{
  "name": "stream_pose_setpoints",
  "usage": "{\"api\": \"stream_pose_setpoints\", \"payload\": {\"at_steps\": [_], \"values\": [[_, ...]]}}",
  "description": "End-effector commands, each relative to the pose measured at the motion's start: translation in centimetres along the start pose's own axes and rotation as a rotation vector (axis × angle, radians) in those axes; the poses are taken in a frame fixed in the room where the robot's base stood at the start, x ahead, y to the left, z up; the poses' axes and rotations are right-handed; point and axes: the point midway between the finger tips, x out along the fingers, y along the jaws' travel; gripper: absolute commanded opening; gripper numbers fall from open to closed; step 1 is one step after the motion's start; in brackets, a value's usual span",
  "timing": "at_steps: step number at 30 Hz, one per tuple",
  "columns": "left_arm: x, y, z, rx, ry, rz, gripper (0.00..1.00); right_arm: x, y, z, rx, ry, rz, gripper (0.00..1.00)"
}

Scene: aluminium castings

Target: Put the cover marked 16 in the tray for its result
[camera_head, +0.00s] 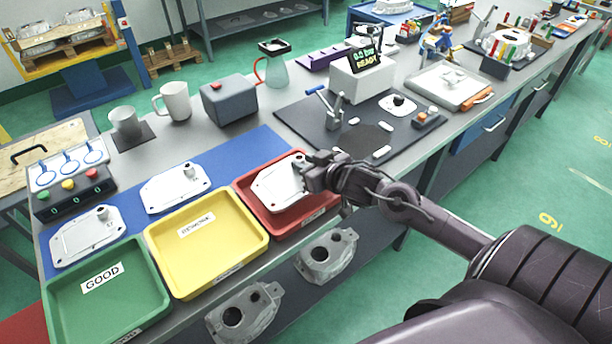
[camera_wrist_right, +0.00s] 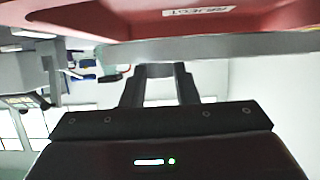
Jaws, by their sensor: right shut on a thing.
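My right gripper (camera_head: 308,178) is shut on a silvery cover (camera_head: 277,187) at the cover's right edge. The cover is over the red tray (camera_head: 243,195), within its outline; I cannot tell whether it touches the tray floor. Its number is not readable. In the right wrist view the two fingers (camera_wrist_right: 160,88) meet a grey edge, and the red tray (camera_wrist_right: 100,20) shows a REJECT label. The yellow tray (camera_head: 212,268) has a label, probably REWORK, and the green tray (camera_head: 105,310) reads GOOD. Both look empty. My left gripper is not in view.
Two more covers (camera_head: 88,238) (camera_head: 175,188) lie on the blue mat (camera_head: 240,150). A button box (camera_head: 75,190), cups (camera_head: 175,102) and a grey box (camera_head: 229,100) stand behind. A dark mat with a test fixture (camera_head: 335,112) is to the right. Castings (camera_head: 325,258) sit on the shelf below.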

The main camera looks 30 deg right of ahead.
Motion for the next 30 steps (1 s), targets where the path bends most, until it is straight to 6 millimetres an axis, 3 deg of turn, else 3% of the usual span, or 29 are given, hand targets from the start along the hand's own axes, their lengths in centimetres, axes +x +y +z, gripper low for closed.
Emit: {"api": "stream_pose_setpoints", "payload": {"at_steps": [9,20,21,25,30], "values": [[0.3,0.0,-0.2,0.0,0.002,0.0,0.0,1.5,0.0,3.6,0.001,0.002,0.0,0.0],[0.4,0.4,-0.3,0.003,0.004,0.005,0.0,1.7,0.0,4.0,0.0,0.002,0.0,0.0],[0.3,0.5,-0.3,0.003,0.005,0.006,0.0,1.7,0.0,4.1,-0.001,-0.001,0.0,0.31],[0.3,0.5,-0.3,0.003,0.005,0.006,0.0,1.7,0.0,4.1,-0.001,-0.001,0.0,0.48],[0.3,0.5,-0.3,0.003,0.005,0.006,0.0,1.7,0.0,4.1,-0.001,-0.001,0.0,0.49]]}}
